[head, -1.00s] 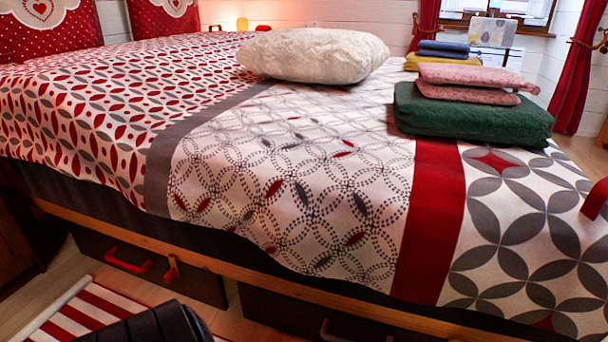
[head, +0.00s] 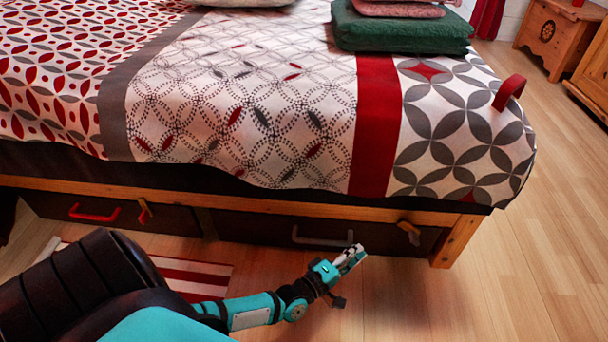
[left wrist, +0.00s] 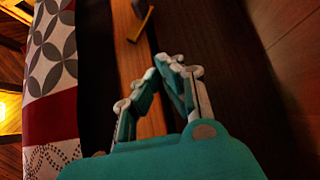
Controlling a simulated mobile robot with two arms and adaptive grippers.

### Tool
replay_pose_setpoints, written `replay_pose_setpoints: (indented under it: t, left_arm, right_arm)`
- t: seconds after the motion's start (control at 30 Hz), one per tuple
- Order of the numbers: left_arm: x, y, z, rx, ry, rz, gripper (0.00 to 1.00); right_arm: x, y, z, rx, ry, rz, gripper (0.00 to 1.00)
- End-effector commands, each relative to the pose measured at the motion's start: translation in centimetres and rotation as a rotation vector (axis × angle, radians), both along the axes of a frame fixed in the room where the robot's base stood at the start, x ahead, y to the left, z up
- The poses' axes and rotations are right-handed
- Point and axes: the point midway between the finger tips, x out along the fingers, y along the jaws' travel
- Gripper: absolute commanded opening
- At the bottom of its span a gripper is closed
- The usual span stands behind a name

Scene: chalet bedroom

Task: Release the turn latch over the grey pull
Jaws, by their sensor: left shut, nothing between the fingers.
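The grey pull (head: 322,238) is on the dark right-hand drawer front (head: 270,231) under the bed. A small yellow turn latch (head: 409,231) sits at the wooden rail, to the right of the pull, and reaches down over the drawer front. My left gripper (head: 357,254) is shut and empty, in front of the drawer between the pull and the latch. In the left wrist view the latch (left wrist: 140,24) lies ahead of the shut fingertips (left wrist: 173,62), apart from them. The grey pull is not visible there. My right gripper is out of view.
A bed post (head: 458,241) stands right of the yellow latch. A red-striped rug (head: 190,272) lies under my arm. The wooden floor (head: 500,290) at right is clear.

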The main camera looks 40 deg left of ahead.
Motion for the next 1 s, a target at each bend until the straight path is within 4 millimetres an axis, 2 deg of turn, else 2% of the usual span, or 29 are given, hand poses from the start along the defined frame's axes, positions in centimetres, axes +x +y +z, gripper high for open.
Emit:
replay_pose_setpoints:
  t: [0.03, 0.2, 0.27, 0.57, 1.0]
  left_arm:
    - [-1.1, 0.2, 0.3, 0.001, 0.004, 0.000, 0.00]
    - [-4.5, 0.9, 0.3, 0.002, 0.004, -0.001, 0.00]
    - [-4.5, 0.9, 1.3, 0.041, 0.018, -0.002, 0.00]
    - [-6.1, 1.0, 2.1, 0.270, 0.120, -0.031, 0.00]
    - [-9.8, 1.5, 3.2, 0.586, 0.282, -0.115, 0.00]
  right_arm:
    - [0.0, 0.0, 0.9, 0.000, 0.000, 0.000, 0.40]
    - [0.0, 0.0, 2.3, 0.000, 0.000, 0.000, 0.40]
    - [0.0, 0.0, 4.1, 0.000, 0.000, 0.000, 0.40]
    - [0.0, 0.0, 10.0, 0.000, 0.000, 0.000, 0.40]
    - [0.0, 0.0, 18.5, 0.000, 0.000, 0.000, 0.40]
